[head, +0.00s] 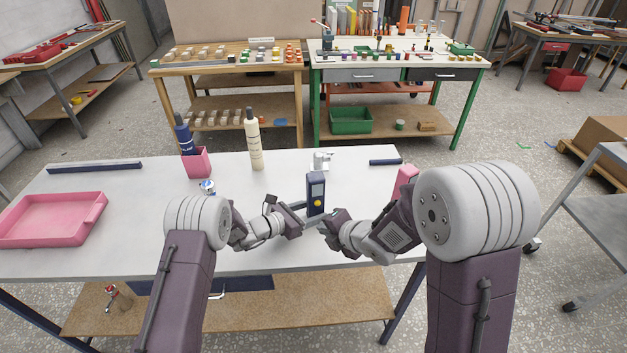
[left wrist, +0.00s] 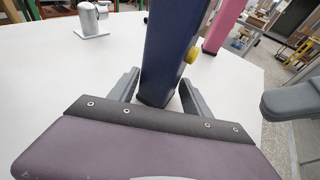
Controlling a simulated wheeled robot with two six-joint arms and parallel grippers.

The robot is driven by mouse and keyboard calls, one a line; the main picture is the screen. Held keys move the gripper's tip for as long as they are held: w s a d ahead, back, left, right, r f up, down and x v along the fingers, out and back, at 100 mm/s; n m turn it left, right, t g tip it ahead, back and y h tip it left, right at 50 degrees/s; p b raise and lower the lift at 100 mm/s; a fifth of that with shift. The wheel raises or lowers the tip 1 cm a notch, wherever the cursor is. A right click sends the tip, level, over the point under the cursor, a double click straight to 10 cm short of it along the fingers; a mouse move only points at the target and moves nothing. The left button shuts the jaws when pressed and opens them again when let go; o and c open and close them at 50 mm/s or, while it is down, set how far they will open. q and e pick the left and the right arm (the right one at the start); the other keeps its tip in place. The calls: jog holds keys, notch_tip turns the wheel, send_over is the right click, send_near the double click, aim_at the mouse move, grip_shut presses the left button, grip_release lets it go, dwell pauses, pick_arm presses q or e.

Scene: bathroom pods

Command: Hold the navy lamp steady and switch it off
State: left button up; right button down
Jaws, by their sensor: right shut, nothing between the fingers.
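The navy lamp (head: 316,184) stands upright near the middle of the white table, a dark box-like post with a yellow round button or light on the side towards me. In the left wrist view the lamp (left wrist: 166,50) rises between the two grey fingers, and the yellow part shows on its right side. My left gripper (head: 304,212) has one finger on each side of the lamp's lower part; I cannot tell whether both press on it. My right gripper (head: 327,226) is shut and empty, just right of and nearer than the lamp. Whether the lamp is lit is unclear.
A silver fitting (head: 320,161) stands behind the lamp. A pink object (head: 404,180) is beyond my right arm. A pink cup (head: 196,163) with a navy bottle, a cream bottle (head: 254,140) and a pink tray (head: 52,220) are to the left.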

pick_arm(q)
jog(key=o, duration=0.4)
